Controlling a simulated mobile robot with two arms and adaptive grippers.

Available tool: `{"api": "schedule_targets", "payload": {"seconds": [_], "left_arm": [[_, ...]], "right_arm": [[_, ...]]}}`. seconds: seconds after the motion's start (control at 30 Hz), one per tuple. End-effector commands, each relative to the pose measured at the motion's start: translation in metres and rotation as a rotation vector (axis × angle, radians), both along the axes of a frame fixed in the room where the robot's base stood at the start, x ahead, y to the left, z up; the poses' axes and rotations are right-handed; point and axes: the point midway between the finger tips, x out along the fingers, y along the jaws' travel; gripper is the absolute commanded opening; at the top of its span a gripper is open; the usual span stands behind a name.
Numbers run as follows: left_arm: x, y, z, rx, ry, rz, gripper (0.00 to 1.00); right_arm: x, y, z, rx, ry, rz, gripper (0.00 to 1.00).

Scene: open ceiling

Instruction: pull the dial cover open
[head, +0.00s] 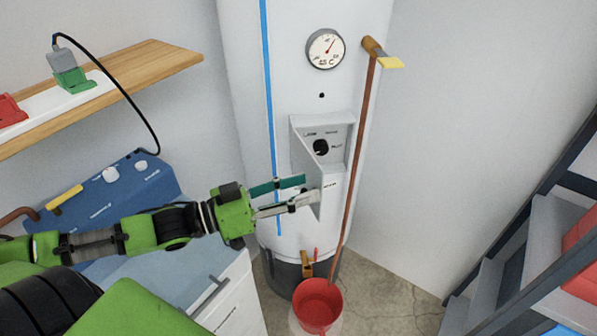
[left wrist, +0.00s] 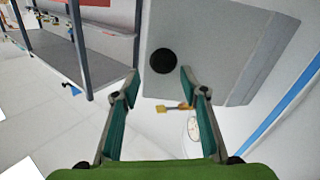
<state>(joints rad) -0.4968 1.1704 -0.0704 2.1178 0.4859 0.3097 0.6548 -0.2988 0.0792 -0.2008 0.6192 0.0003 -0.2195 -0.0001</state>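The dial panel (head: 343,133) is on the front of the white tank, with a black dial (head: 320,147) visible in the head view. A pale flat cover (head: 304,162) stands out from the panel's left side, leaving the dial exposed. My left gripper (head: 311,188) is at the lower part of this cover, its fingers apart. In the left wrist view, the open left gripper (left wrist: 161,80) has nothing visible between its fingertips. A grey panel face (left wrist: 215,55) with a black round part (left wrist: 163,61) lies beyond them. I cannot tell whether a finger touches the cover. My right gripper is not in view.
A round gauge (head: 326,48) is above the panel. A copper pipe (head: 362,150) runs close on the right, and a blue pipe (head: 268,90) on the left. A red bucket (head: 318,303) stands below.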

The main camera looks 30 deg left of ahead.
Motion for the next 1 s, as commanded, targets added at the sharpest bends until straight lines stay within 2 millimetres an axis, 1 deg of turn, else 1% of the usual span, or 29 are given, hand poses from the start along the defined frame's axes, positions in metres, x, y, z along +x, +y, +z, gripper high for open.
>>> {"api": "schedule_targets", "payload": {"seconds": [0.1, 0.2, 0.3, 0.4, 0.5, 0.6, 0.87, 0.9, 0.97, 1.0], "left_arm": [[-0.001, -0.001, 0.022, 0.001, 0.002, -0.004, 0.40], [0.000, 0.000, 0.039, 0.002, 0.001, -0.001, 0.40], [0.000, -0.001, 0.052, 0.000, 0.002, -0.002, 0.40], [0.000, 0.000, 0.062, 0.001, 0.002, 0.000, 0.40], [0.000, 0.000, 0.069, 0.000, 0.001, -0.001, 0.40], [0.000, 0.000, 0.071, 0.000, 0.001, -0.001, 0.40], [0.000, 0.000, 0.072, 0.000, 0.000, 0.000, 0.40], [0.001, 0.000, 0.072, 0.001, 0.001, 0.000, 0.30], [0.001, 0.001, 0.070, 0.003, 0.003, 0.005, 0.14], [0.001, 0.002, 0.067, 0.008, 0.008, 0.014, 0.04]], "right_arm": [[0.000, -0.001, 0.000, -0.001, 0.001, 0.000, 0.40], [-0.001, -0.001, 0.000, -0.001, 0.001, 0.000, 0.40], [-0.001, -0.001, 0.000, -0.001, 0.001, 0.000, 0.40], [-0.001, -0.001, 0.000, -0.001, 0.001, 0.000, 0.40], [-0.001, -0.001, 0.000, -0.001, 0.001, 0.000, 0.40], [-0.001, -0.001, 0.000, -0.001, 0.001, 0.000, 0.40], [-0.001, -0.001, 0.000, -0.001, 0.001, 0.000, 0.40], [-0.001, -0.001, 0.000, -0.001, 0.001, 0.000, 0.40], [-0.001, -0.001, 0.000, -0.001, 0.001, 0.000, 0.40], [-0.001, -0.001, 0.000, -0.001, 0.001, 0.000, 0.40]]}}
